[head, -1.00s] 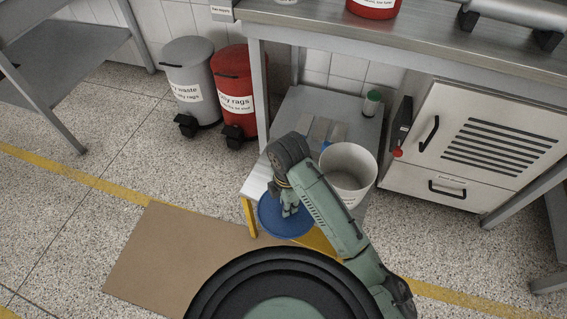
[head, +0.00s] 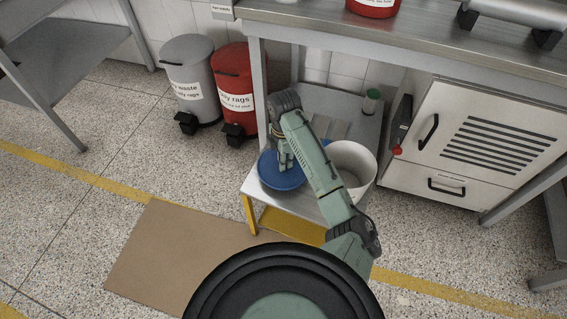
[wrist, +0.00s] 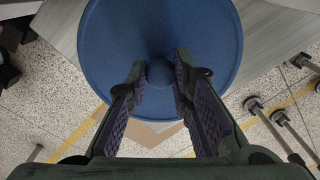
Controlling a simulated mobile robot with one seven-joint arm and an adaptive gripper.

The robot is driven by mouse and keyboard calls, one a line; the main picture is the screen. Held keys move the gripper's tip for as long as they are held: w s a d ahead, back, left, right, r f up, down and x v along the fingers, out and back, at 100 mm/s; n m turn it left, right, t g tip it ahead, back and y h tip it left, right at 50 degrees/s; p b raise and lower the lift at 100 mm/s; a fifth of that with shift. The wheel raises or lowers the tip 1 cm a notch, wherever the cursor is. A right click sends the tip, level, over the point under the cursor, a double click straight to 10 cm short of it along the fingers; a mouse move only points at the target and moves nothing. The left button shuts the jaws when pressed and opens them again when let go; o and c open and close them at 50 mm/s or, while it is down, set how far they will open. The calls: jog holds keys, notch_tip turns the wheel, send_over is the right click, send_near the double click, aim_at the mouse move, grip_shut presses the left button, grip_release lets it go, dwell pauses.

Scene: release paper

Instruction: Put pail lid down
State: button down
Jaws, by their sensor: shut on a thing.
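The pail lid (head: 276,178) is a round blue disc with a knob at its centre. In the head view it is over the front left part of a low metal-topped stand (head: 318,205); whether it touches the top I cannot tell. My gripper (head: 284,164) is above the lid and shut on its knob. In the wrist view the lid (wrist: 160,40) fills the upper middle, and the knob (wrist: 160,72) sits between my two fingers. The white pail (head: 352,166) stands open on the stand, to the right of my arm.
A small green-capped container (head: 371,101) stands at the stand's back right. A grey bin (head: 189,78) and a red bin (head: 233,88) stand behind left. A steel bench (head: 400,35) is above the stand's back. Brown cardboard (head: 180,260) lies on the floor in front.

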jog(key=shift+f, duration=1.45)
jog(key=shift+f, duration=0.1)
jog(key=shift+f, duration=0.15)
jog(key=c, duration=1.4)
grip_release()
notch_tip(320, 180, up, 13)
jog(key=shift+f+p, duration=0.2)
jog(key=shift+p, duration=0.1)
